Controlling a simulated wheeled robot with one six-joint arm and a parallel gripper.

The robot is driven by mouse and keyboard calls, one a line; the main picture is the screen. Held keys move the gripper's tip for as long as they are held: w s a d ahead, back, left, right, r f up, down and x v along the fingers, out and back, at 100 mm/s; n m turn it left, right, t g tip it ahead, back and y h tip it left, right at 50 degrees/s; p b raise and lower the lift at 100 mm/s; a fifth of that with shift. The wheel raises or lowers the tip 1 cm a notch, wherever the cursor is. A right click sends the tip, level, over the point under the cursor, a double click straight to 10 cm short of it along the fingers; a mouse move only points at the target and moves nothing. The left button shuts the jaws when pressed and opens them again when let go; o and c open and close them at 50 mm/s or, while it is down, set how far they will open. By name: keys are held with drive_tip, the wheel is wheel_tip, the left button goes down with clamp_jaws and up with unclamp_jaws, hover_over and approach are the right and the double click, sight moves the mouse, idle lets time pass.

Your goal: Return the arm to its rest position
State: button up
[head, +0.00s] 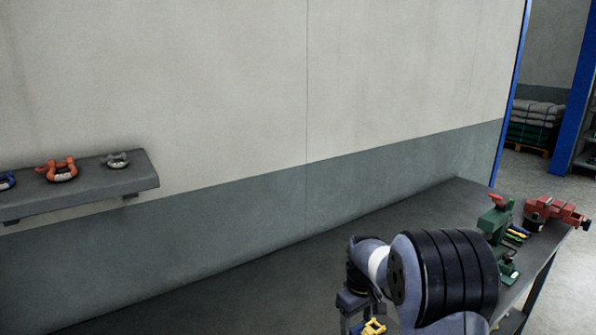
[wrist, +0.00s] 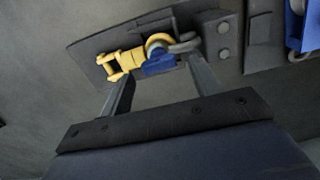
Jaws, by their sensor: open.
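My arm reaches over the dark bench from the lower right in the head view. My gripper (head: 357,308) points down there, partly cut off by the lower edge. In the wrist view my gripper (wrist: 162,74) is open, with its two grey fingers apart. A yellow fitting (wrist: 124,62) with a blue part (wrist: 160,65) and a grey metal link lies on a dark plate (wrist: 97,42) beyond the fingertips. I cannot tell whether the fingers touch it. The yellow fitting also shows below my gripper in the head view (head: 373,327).
A wall shelf (head: 110,184) at the left holds an orange shackle (head: 57,169), a grey one (head: 116,160) and a partly cut-off blue one. A green tool (head: 494,222) and a red vise (head: 556,211) stand at the bench's right end. The bench (head: 250,295) left of my arm is clear.

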drive_tip(key=shift+f, duration=0.7)
drive_tip(key=shift+n, duration=0.3)
